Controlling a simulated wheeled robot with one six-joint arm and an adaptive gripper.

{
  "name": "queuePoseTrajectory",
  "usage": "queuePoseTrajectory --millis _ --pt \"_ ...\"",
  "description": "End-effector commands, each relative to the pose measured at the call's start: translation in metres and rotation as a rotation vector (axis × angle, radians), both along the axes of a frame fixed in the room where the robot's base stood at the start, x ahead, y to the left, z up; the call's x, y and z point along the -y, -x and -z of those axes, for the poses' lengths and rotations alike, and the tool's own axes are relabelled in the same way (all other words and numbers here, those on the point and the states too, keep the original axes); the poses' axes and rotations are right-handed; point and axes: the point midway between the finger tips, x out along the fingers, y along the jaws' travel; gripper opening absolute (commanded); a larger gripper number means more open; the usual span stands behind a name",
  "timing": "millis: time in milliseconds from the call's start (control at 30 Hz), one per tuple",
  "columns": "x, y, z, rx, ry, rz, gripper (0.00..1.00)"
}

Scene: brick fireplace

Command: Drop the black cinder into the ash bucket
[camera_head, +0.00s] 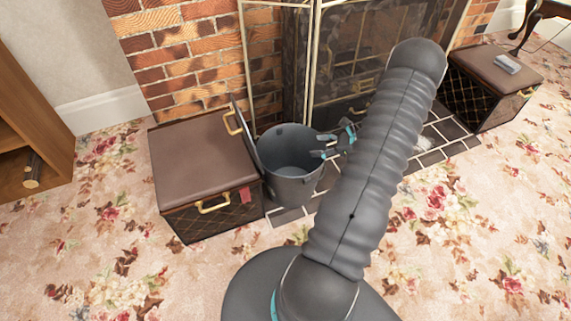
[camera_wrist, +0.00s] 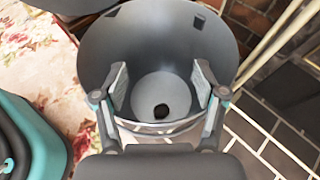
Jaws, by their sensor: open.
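The ash bucket (camera_head: 290,188) is a grey metal pail on the dark hearth tiles, upright and open at the top. In the wrist view, the bucket (camera_wrist: 160,35) lies below my gripper (camera_wrist: 160,82), whose two fingers are spread apart over its opening with nothing between them. The black cinder (camera_wrist: 161,111) is a small dark lump inside the bucket, seen against its pale floor; I cannot tell whether it rests there or is still above it. In the head view, my gripper (camera_head: 325,147) is at the bucket's right rim, partly behind my arm. The cinder is hidden in that view.
A brown-topped box (camera_head: 200,160) with brass handles stands close to the left of the bucket. A similar box (camera_head: 490,85) at the right bears a small grey object (camera_head: 507,64). The brick fireplace with its framed screen is behind. Flowered carpet in front is clear.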

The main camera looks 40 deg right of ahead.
Motion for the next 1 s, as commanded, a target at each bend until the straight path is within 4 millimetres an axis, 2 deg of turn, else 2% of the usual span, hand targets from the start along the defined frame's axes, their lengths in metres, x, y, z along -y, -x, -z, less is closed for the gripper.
queuePoseTrajectory --millis 100,333,867,933,1000 --pt "0.010 0.013 -0.006 -0.001 0.001 0.003 0.71" --pt "0.017 0.024 -0.012 0.000 0.000 0.000 0.71" --pt "0.017 0.025 -0.012 0.004 0.011 -0.005 0.71" --pt "0.015 0.028 -0.006 -0.003 0.046 -0.030 0.71" --pt "0.006 0.037 0.002 -0.021 0.071 -0.079 0.71"
